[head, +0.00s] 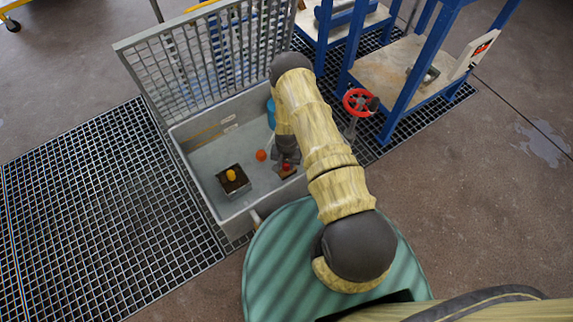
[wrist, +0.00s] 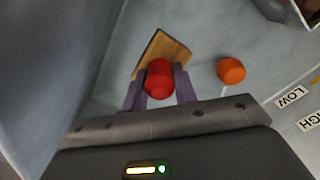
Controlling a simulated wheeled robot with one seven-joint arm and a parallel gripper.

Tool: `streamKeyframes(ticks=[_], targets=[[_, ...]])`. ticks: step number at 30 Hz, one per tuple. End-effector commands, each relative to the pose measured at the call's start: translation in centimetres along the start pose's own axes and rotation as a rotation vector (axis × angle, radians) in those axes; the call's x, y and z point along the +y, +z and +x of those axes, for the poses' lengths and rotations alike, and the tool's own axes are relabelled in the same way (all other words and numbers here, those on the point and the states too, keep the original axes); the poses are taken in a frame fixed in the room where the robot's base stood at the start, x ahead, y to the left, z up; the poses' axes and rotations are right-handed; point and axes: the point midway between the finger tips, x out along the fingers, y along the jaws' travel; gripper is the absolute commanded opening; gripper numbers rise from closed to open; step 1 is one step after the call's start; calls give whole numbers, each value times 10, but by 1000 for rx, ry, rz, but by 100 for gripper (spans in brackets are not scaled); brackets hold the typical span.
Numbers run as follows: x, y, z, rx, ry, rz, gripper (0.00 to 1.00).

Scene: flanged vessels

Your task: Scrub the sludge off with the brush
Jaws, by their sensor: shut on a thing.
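The brush has a flat wooden block (wrist: 165,50) and a red knob (wrist: 158,78). My gripper (wrist: 158,92) is shut on the red knob, one finger on each side, inside the open grey basin (head: 212,205). The brush (head: 287,172) also shows in the head view, low in the basin near its right side. Its bristles are hidden, and I cannot tell whether it touches the basin floor. A grey box with a dark brown top and a yellow-orange knob (head: 231,175) stands on the floor to the left. I cannot clearly make out which surface is the sludge.
An orange ball (wrist: 231,70) is close beside the brush. A grated lid (head: 205,60) stands open behind the basin. A blue item (head: 271,112) is at the basin's far right. A red handwheel (head: 357,102) and blue-framed stand (head: 400,80) are to the right.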

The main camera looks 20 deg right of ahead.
Motion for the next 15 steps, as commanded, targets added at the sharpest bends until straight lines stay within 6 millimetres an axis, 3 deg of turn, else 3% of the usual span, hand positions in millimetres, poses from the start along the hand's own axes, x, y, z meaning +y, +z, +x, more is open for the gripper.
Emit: streamKeyframes(ticks=[15], targets=[[0,0,-45,0,0,0,0]])
